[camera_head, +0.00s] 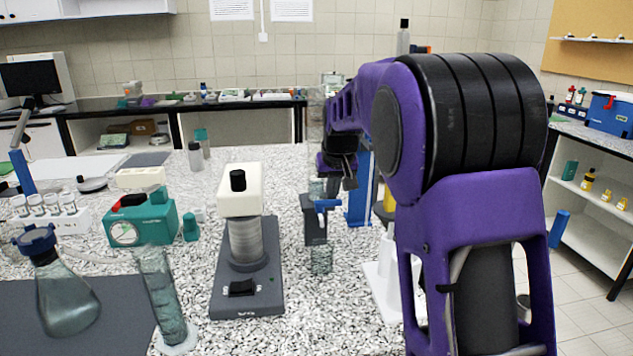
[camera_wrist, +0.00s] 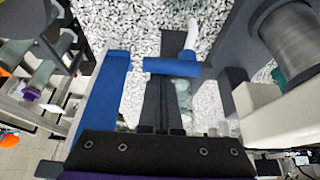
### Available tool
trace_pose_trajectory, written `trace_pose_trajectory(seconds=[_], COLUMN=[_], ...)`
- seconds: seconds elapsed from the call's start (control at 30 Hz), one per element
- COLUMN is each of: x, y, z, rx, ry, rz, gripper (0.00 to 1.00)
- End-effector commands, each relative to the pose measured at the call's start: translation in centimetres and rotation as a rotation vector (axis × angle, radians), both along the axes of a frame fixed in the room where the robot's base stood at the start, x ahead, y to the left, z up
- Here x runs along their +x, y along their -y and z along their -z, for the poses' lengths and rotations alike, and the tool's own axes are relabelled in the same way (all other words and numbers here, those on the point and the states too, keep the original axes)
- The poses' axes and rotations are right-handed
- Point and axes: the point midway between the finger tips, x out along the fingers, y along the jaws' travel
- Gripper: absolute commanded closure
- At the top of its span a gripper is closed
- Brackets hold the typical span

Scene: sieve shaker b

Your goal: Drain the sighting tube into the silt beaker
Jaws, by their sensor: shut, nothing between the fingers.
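The sighting tube (camera_head: 316,187) appears as a clear upright tube above a dark block with a blue tap lever (camera_head: 327,204). The lever also shows in the wrist view (camera_wrist: 172,67), lying crosswise just beyond my fingertips. A small clear beaker (camera_head: 321,259), likely the silt beaker, stands below the dark block on the speckled bench. My gripper (camera_head: 349,182) is shut and empty, behind and just above the lever, partly hidden by my arm. In the wrist view its dark fingers (camera_wrist: 160,85) lie together; I cannot tell if they touch the lever. The tube's contents are unclear.
A sieve shaker (camera_head: 247,240) stands close to the left of the dark block. A blue upright stand (camera_head: 361,190) is close on the right, with a white stand (camera_head: 384,285) nearer. A tall cylinder (camera_head: 163,295) and flask (camera_head: 65,300) stand front left.

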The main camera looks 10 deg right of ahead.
Motion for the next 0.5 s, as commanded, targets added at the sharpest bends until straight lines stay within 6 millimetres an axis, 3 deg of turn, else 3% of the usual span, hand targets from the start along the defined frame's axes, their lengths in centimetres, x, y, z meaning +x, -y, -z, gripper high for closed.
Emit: trace_pose_trajectory(seconds=[0.5], x=[-0.93], y=[-0.04], z=[0.14], rx=[0.001], ry=[-0.001], rz=[0.000], gripper=[1.00])
